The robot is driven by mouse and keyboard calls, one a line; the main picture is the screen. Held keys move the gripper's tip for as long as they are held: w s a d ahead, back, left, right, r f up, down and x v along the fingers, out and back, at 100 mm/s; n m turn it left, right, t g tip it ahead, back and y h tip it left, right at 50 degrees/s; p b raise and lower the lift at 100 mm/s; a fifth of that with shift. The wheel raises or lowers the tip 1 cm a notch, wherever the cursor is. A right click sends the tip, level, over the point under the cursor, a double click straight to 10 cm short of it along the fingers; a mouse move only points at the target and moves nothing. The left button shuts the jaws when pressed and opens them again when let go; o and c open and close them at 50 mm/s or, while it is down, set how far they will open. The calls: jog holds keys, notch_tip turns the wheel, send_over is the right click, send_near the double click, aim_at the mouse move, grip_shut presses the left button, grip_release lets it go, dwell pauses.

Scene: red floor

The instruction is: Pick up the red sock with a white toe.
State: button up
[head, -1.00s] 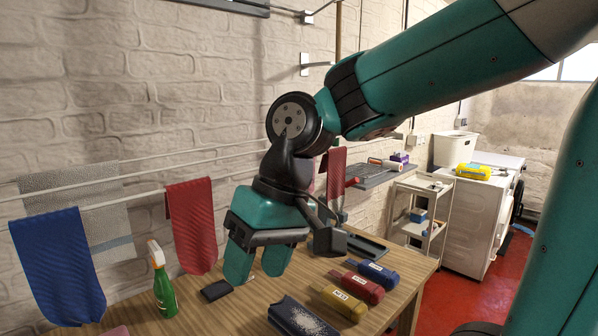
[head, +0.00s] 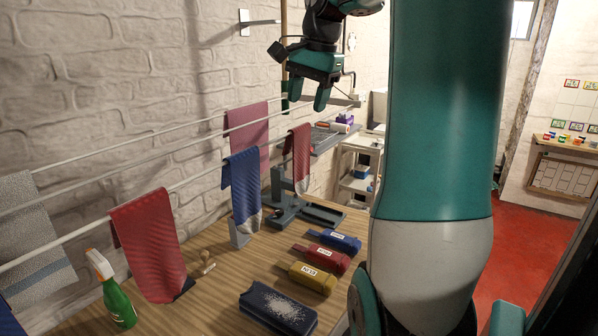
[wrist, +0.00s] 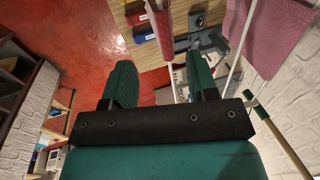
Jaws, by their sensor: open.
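A red sock with a pale toe (head: 301,150) hangs over a drying rail near the back end of the table in the head view.
A blue sock with a pale toe (head: 243,185), a larger red cloth (head: 150,240) and a pinkish cloth (head: 247,128) hang nearby on the rails (head: 90,228). A spray bottle (head: 117,300) and labelled blue, red and yellow items (head: 312,277) are on the wooden table (head: 225,268).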

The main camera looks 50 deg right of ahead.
aim_at(301, 128)
jog(key=x, duration=0.5)
jog(key=shift+w+p+x, duration=0.15)
jog(key=shift+p+x, duration=0.4)
jog(key=shift+x, duration=0.75)
jog(key=shift+w+p+x, duration=0.1)
jog(key=shift+p+x, duration=0.4)
jog(key=shift+x, duration=0.8)
grip_shut()
